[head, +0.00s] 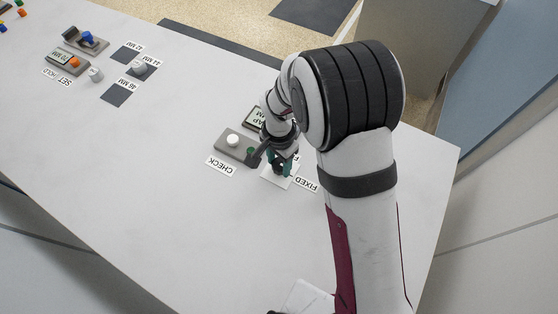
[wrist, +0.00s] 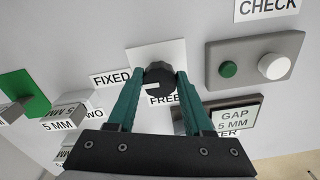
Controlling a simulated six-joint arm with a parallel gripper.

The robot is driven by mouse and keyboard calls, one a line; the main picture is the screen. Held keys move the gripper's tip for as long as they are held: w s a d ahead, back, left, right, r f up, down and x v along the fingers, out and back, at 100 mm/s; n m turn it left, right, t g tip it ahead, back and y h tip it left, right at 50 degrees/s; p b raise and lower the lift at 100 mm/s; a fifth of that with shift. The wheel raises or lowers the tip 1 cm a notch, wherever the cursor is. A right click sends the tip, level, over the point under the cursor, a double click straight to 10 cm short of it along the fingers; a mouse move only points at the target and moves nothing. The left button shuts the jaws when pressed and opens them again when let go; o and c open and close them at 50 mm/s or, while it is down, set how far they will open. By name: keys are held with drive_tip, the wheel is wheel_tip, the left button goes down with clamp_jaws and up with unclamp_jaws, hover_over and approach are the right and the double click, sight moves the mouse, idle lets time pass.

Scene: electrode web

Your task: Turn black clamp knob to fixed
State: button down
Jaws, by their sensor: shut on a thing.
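The black clamp knob (wrist: 159,84) stands on a white plate (wrist: 152,55) in the wrist view, with a light mark on its face. The mark points left and slightly down, between the FIXED label (wrist: 111,79) and the FREE label (wrist: 165,99), which is partly covered. My gripper (wrist: 160,82) has its two green fingers closed on the knob, one on each side. In the head view my gripper (head: 281,165) is low over the white plate (head: 277,178), and my fingers mostly hide the knob there. The FIXED label (head: 306,185) is beside the plate.
A grey box (wrist: 208,78) with a green button (wrist: 228,69) and a white button (wrist: 274,66) stands near the knob, by the CHECK label (wrist: 268,6). A GAP display (wrist: 236,117) is close to my right finger. Grey 5 MM blocks (wrist: 72,111) and a green piece (wrist: 24,92) lie left.

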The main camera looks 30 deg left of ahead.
sight(279, 165)
idle(0.3)
drive_tip(key=shift+c, duration=1.5)
unclamp_jaws()
wheel_tip(279, 165, up, 16)
drive_tip(key=s+d+r+m+y, duration=0.1)
drive_tip(key=s+d+r, duration=0.25)
drive_tip(key=d, duration=0.65)
drive_tip(key=s+d+r+m, duration=0.15)
drive_tip(key=s+d, duration=0.25)
drive_tip(key=d, duration=0.6)
drive_tip(key=s+d+f, duration=0.1)
drive_tip(key=s+d, duration=0.3)
drive_tip(key=s, duration=0.3)
drive_tip(key=shift+s+y, duration=0.3)
drive_tip(key=shift+y, duration=0.1)
